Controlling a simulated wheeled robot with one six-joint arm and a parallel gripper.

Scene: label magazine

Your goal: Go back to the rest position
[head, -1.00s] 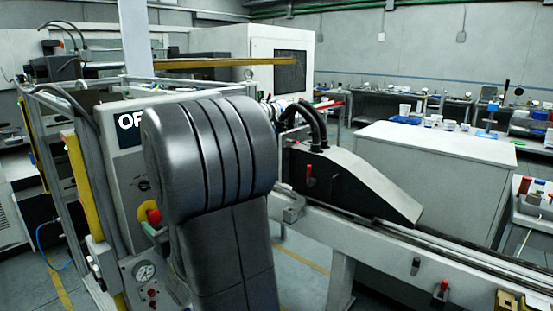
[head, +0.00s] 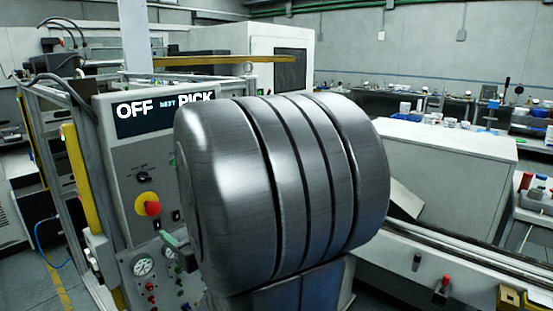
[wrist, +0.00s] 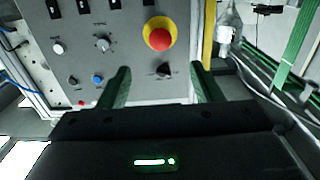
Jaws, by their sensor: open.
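My gripper (wrist: 160,68) shows in the wrist view with its two green fingers wide apart and nothing between them. It faces a grey control panel (wrist: 125,50) with a red emergency button on a yellow collar (wrist: 159,36) beyond the fingers. A gap to the panel seems to show, but its size is hard to tell. In the head view my large grey arm link fills the middle and hides most of the gripper.
The control cabinet (head: 120,175) stands left of my arm, its display (head: 165,108) reading "OFF" and "PICK". A yellow post (head: 78,180) edges it. A rail bench (head: 470,270) runs at the right, before a white cabinet (head: 450,170). A green strap (wrist: 296,50) hangs at right in the wrist view.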

